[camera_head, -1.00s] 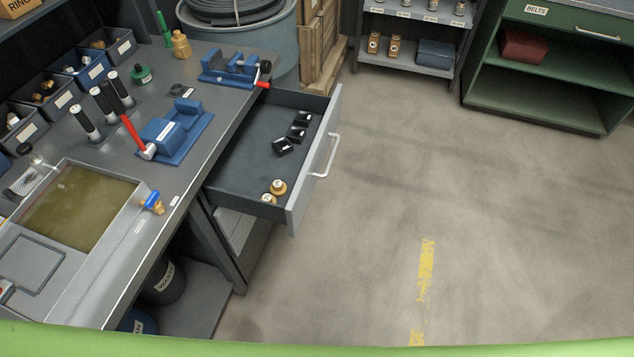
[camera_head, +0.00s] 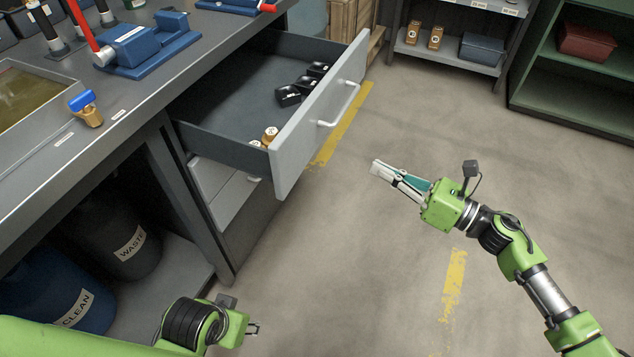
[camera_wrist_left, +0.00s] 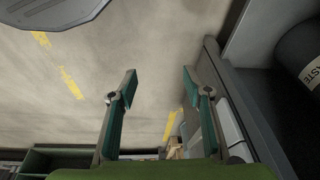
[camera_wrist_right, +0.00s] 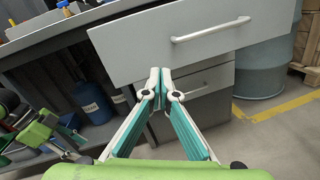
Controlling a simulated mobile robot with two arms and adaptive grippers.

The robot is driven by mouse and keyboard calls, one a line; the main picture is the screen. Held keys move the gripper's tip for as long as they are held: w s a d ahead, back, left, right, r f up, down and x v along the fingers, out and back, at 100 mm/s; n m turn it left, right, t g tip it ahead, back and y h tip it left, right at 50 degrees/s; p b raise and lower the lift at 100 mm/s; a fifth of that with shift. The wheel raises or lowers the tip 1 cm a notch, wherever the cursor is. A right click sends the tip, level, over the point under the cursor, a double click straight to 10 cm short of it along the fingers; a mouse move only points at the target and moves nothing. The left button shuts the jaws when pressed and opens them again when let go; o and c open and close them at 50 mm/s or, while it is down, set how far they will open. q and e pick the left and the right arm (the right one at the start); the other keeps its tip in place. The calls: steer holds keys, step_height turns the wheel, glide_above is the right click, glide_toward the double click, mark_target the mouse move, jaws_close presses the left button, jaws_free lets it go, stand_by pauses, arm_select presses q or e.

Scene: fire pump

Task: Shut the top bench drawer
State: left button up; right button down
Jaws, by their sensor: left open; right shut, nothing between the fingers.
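The top bench drawer (camera_head: 240,95) is pulled well out from the grey bench, with its light grey front (camera_head: 318,118) and white bar handle (camera_head: 342,106) facing right. Inside lie several black blocks (camera_head: 300,84) and small brass pieces (camera_head: 268,136). My right gripper (camera_head: 376,167) is shut and empty, in the open air to the right of the drawer front and apart from it. The right wrist view shows its fingertips (camera_wrist_right: 160,76) in front of the drawer front, below the handle (camera_wrist_right: 211,30). My left gripper (camera_wrist_left: 160,82) is open and empty, low beside the bench.
Below are a blue CLEAN drum (camera_head: 50,290) and a dark WASTE drum (camera_head: 118,235). A lower drawer (camera_head: 225,190) looks shut. Open floor lies right of the drawer; shelves stand behind.

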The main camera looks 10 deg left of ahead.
steer(key=s+a+n+g+y+b, duration=0.1)
steer(key=s+a+n+g+b, duration=0.1)
steer(key=s+n+g, duration=0.3)
steer(key=n+t+p, duration=0.1)
steer(key=t, duration=0.1)
glide_toward(297, 157)
steer(key=x, duration=0.5)
steer(key=shift+w+a, duration=0.15)
steer(key=shift+a, duration=0.05)
steer(key=shift+w+a, duration=0.3)
steer(key=shift+a, duration=0.4)
arm_select(q)
steer(key=shift+s+d+f, duration=0.1)
steer(key=shift+d, duration=0.15)
arm_select(e)
steer(key=shift+f, duration=0.1)
arm_select(q)
steer(key=shift+a, duration=0.1)
arm_select(e)
steer(key=shift+a, duration=0.15)
